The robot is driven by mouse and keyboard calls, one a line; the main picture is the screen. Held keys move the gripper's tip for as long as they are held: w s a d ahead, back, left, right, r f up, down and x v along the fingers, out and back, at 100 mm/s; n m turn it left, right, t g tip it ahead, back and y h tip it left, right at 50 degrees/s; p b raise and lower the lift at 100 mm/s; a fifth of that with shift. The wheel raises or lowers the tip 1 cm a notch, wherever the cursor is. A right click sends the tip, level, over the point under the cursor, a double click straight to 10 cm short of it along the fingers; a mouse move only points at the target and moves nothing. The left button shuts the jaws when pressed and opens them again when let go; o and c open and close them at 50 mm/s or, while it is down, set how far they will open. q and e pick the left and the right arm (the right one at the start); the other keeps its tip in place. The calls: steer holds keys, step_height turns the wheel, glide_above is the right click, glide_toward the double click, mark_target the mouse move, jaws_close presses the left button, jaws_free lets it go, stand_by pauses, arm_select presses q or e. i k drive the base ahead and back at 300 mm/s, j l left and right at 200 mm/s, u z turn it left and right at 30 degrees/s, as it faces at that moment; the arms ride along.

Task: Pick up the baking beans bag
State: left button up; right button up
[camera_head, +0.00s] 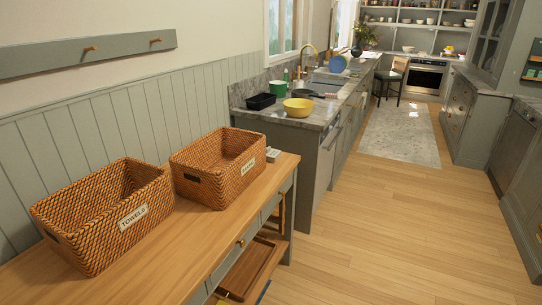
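I cannot make out a baking beans bag in the head view. Two rattan baskets stand on a wooden-topped sideboard (185,231) at the left. The nearer basket (80,225) has a label reading "TOWELS". The farther basket (212,178) has a label too small to read. The bottoms of both baskets are hidden by their walls. A small pale item (272,154) lies beside the farther basket, too small to identify. Neither of my grippers is in view.
A stone counter (330,112) beyond the sideboard holds a yellow bowl (298,107), a black tray (261,101) and a green mug (277,87). A wooden tray (248,268) sits on the sideboard's lower shelf. The wooden floor (390,230) on the right is clear.

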mark_target(273, 155)
steer(key=i+l, duration=1.4)
steer(key=i+l+u, duration=0.1)
steer(key=i+l, duration=1.25)
steer(key=l, duration=0.15)
steer(key=i+l+u, duration=0.1)
steer(key=u, duration=1.15)
